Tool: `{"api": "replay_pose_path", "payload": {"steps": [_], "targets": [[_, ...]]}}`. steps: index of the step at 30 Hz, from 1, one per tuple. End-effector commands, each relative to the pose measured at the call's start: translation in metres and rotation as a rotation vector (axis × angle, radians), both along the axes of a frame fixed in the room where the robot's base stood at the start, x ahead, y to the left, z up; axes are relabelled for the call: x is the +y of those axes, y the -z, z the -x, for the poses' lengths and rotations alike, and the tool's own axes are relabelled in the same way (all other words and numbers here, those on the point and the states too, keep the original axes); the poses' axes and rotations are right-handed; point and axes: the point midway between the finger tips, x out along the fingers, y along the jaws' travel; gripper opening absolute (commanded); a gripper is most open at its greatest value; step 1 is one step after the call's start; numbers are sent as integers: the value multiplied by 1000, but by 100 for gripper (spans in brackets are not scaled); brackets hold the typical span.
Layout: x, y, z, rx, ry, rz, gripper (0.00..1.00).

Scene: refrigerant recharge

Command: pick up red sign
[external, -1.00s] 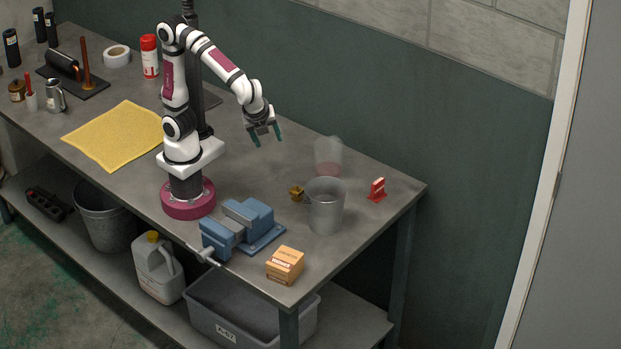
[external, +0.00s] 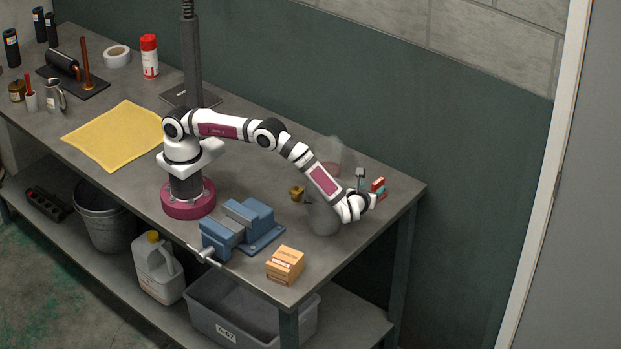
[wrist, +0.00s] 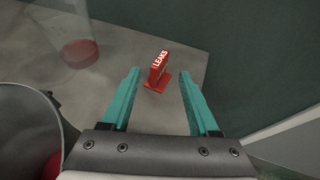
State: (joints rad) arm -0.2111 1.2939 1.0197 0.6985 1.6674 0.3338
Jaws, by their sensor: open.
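The red sign (wrist: 160,70) stands upright on the bench in the wrist view, with white lettering that reads "LEAKS" and a flat red base. It lies ahead of and between my gripper's two teal fingers, with a gap on both sides. In the external view the sign (external: 378,184) is near the bench's right end, partly hidden by my gripper. My gripper (wrist: 158,84) is open and empty. In the external view my gripper (external: 371,186) is low and close beside the sign; whether it touches cannot be told there.
A clear container with a red bottom (wrist: 80,52) stands left of the sign. A grey metal bucket (external: 322,219) is under my wrist, close to it. A brass piece (external: 297,193), blue vise (external: 240,228) and orange box (external: 285,264) are nearby. The bench edge is close on the right.

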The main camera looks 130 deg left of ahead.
Motion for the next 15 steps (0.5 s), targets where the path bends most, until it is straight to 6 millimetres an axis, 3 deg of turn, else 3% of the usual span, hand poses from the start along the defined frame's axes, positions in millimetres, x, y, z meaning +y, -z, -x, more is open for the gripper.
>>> {"api": "replay_pose_path", "payload": {"steps": [7,15], "targets": [[45,19,16,1,-3,1,61],[52,23,18,1,0,1,61]]}}
